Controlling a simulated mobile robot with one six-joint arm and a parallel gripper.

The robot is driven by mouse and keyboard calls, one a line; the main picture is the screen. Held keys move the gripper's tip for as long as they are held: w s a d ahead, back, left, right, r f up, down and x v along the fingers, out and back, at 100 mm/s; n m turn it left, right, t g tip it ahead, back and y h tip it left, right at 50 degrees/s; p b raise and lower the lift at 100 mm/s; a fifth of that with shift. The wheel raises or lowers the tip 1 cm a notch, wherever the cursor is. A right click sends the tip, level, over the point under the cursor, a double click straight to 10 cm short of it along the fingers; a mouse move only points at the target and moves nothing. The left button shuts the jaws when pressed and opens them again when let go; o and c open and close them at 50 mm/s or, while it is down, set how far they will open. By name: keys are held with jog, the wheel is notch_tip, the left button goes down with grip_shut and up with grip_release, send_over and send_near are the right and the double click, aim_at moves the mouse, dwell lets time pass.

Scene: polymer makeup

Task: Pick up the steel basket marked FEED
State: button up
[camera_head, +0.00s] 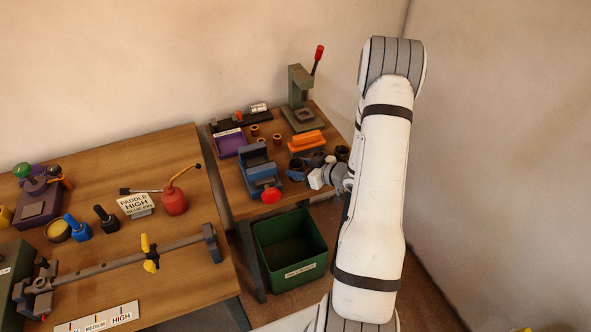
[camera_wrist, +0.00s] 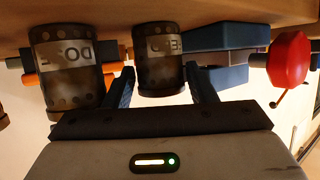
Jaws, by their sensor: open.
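The dark, worn steel basket (camera_wrist: 158,75) with a pale, partly readable label that seems to start with FE stands on the table's edge in the wrist view. My gripper (camera_wrist: 162,88) is open, with one dark finger toward each side of this basket's near part. I cannot tell whether the fingers touch it. A similar basket (camera_wrist: 70,82), labelled with letters starting DO, stands to its left, outside the fingers. In the head view, a dark basket (camera_head: 296,164) shows beside the vise, close to my gripper, and another dark basket (camera_head: 342,150) shows by my arm.
A blue vise (camera_head: 261,172) with a red knob (camera_head: 271,196) stands left of the baskets. An orange block (camera_head: 306,141) and a green press (camera_head: 301,95) stand behind. A green bin (camera_head: 290,250) is below the table edge. The other workbench (camera_head: 190,255) is at left.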

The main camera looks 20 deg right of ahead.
jog(key=shift+w+a+f, duration=0.15)
jog(key=shift+w+a, duration=0.1)
jog(key=shift+w, duration=0.15)
jog(key=c, duration=0.8)
jog(key=shift+o, duration=0.2)
